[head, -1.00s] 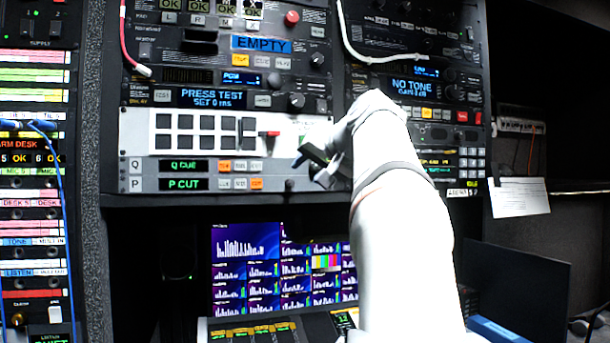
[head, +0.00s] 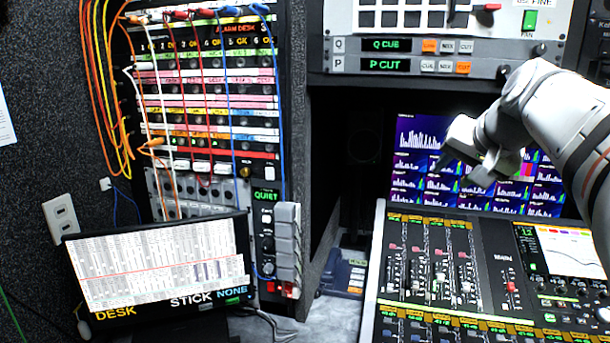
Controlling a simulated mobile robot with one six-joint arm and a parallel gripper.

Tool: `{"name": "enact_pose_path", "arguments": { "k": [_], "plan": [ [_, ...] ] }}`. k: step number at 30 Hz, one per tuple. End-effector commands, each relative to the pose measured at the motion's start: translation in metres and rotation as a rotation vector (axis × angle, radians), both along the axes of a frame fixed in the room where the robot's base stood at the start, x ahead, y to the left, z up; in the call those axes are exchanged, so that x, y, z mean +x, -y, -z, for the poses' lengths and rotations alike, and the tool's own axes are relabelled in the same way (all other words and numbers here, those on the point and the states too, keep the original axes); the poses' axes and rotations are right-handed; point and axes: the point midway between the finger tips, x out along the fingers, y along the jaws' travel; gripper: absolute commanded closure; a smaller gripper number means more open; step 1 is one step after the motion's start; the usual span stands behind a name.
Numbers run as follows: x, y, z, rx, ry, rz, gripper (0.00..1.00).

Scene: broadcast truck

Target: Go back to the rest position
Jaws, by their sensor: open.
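My gripper (head: 462,178) is in the right half of the head view, at the end of my white arm, which comes in from the right edge. It hangs in the air in front of the monitor with blue and purple meter displays and above the far part of the mixing desk. Its fingers point down and to the left. The jaws are open and I see nothing between them. The gripper covers part of the monitor (head: 420,135).
The mixing desk (head: 480,262) with faders fills the lower right. A patch bay (head: 205,100) with coloured cables stands at the left, above a tilted screen (head: 160,265). Rack panels (head: 440,47) stand above the monitor. Orange cables (head: 98,90) hang at the far left.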

Motion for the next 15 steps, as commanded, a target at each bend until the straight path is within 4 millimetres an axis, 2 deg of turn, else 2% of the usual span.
{"name": "enact_pose_path", "arguments": {
  "k": [1, 3, 5, 6, 9, 12, 15],
  "plan": [
    [-0.012, -0.022, 0.032, -0.016, -0.064, -0.043, 0.59],
    [-0.032, -0.045, 0.073, -0.048, -0.145, -0.095, 0.59],
    [-0.052, -0.063, 0.109, -0.080, -0.214, -0.143, 0.59],
    [-0.066, -0.074, 0.132, -0.104, -0.260, -0.177, 0.59],
    [-0.106, -0.097, 0.185, -0.165, -0.361, -0.263, 0.59],
    [-0.143, -0.110, 0.229, -0.224, -0.443, -0.340, 0.59],
    [-0.171, -0.117, 0.259, -0.268, -0.498, -0.397, 0.59]
  ]
}}
